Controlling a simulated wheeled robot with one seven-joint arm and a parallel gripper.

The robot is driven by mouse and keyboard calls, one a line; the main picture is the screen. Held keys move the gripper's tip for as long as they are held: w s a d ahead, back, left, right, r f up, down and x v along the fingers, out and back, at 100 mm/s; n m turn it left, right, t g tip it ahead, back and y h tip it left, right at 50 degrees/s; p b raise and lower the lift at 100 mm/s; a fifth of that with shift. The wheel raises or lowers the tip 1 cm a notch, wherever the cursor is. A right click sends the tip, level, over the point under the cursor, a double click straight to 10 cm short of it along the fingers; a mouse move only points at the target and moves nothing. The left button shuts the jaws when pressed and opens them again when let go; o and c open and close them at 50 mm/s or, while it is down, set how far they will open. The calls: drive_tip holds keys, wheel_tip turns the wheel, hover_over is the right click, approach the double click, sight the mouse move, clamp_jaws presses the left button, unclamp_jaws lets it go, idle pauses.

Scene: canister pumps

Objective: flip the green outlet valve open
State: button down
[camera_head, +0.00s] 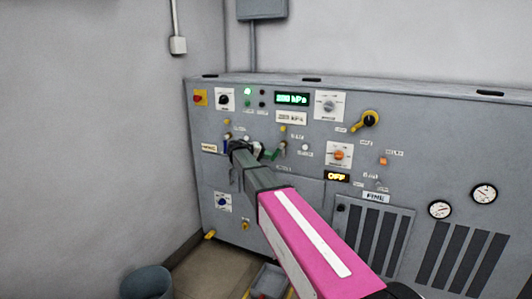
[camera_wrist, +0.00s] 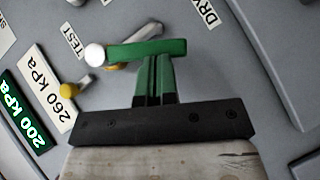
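The green valve lever (camera_wrist: 150,49) lies across the top of the wrist view as a short bar on a brass-coloured fitting with a white round knob or end beside it. My gripper (camera_wrist: 156,60) is shut, its two narrow fingers side by side. The fingertips meet the lower edge of the lever near its middle; I cannot tell whether they touch it. In the head view the green lever (camera_head: 271,154) shows just right of my gripper (camera_head: 238,150), which partly hides that part of the panel.
The grey pump panel (camera_head: 310,185) carries a green display (camera_head: 292,99), several knobs and small yellow fittings. A yellow-black handle (camera_head: 370,119) stands out on the right. A bin (camera_head: 147,283) stands on the floor at the lower left.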

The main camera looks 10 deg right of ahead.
drive_tip(key=shift+s+d+f+n+h, duration=0.4)
drive_tip(key=shift+d+f+n+h, duration=0.2)
drive_tip(key=shift+h, duration=0.2)
drive_tip(key=shift+s+d+f+n+h, duration=0.35)
drive_tip(key=shift+d+f+n+h, duration=0.25)
drive_tip(key=shift+h, duration=0.2)
approach(273, 160)
drive_tip(key=a, duration=0.1)
drive_tip(key=w+a, duration=0.1)
drive_tip(key=a, duration=0.1)
drive_tip(key=shift+a, duration=0.25)
drive_tip(key=shift+s, duration=0.1)
